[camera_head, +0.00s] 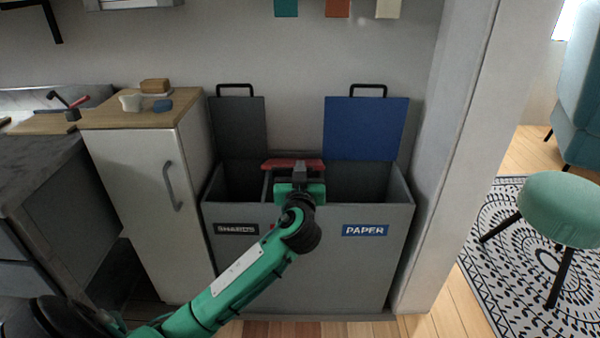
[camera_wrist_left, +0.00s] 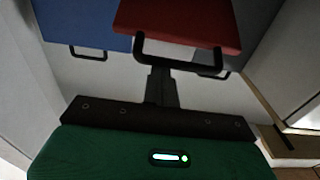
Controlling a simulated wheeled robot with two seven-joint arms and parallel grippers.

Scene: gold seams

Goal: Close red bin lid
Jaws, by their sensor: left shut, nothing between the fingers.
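The red lid (camera_head: 293,164) shows as a thin, nearly edge-on slab over the middle of the grey bin unit (camera_head: 300,245). It is tilted, neither upright like its neighbours nor clearly flat. In the left wrist view the red lid (camera_wrist_left: 185,22) and its black loop handle (camera_wrist_left: 140,48) are close ahead. My left gripper (camera_head: 300,172) is shut and empty, right at the lid's handle. In the wrist view its fingertips (camera_wrist_left: 163,70) meet the handle bar; whether they touch it I cannot tell. The gripper hides the middle compartment's front. My right gripper is not in view.
The dark grey lid (camera_head: 238,125) above the SHARDS label and the blue lid (camera_head: 366,128) above PAPER stand upright. A white cabinet (camera_head: 150,190) stands close on the left, a wall pillar (camera_head: 465,150) on the right. A green stool (camera_head: 562,208) is farther right.

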